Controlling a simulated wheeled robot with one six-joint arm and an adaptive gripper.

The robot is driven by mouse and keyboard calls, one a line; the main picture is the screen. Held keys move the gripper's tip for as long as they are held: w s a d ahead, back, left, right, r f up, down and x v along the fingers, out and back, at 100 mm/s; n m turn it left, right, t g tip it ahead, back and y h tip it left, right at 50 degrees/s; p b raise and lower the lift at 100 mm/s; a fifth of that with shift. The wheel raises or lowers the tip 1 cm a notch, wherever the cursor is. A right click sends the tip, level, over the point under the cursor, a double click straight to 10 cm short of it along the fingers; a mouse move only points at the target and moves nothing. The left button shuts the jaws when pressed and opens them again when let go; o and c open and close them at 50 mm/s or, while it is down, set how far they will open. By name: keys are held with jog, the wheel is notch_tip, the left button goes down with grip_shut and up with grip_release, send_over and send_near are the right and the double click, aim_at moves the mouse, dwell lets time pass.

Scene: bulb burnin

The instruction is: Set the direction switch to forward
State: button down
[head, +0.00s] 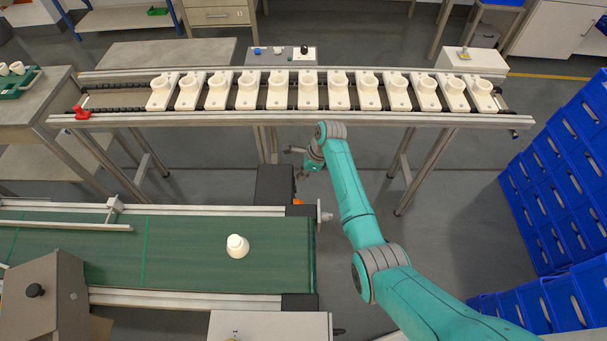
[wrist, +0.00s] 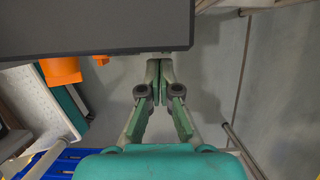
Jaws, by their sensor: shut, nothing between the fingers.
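My gripper (head: 293,152) is shut and empty, with its fingertips together in the wrist view (wrist: 160,66). It hangs between the bulb-socket line and the end of the green conveyor, beside a dark box (head: 274,185). In the wrist view a dark grey housing (wrist: 100,25) fills the top, close ahead of the fingertips. I cannot make out a switch marked for direction. A black knob (head: 35,290) sits on a grey sloped box at lower left, and another black knob (head: 304,50) sits on a box behind the line. Both are apart from my gripper.
The green conveyor (head: 180,265) carries a white piece (head: 237,246). A rail line of white holders (head: 308,92) crosses the back. Blue crates (head: 560,190) are stacked at right. An orange part (wrist: 60,70) shows beside the housing. Open floor (head: 450,240) lies right of my arm.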

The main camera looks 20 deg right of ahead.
jog(key=shift+w+a+r, duration=0.1)
jog(key=shift+a, duration=0.15)
jog(key=shift+r, duration=0.8)
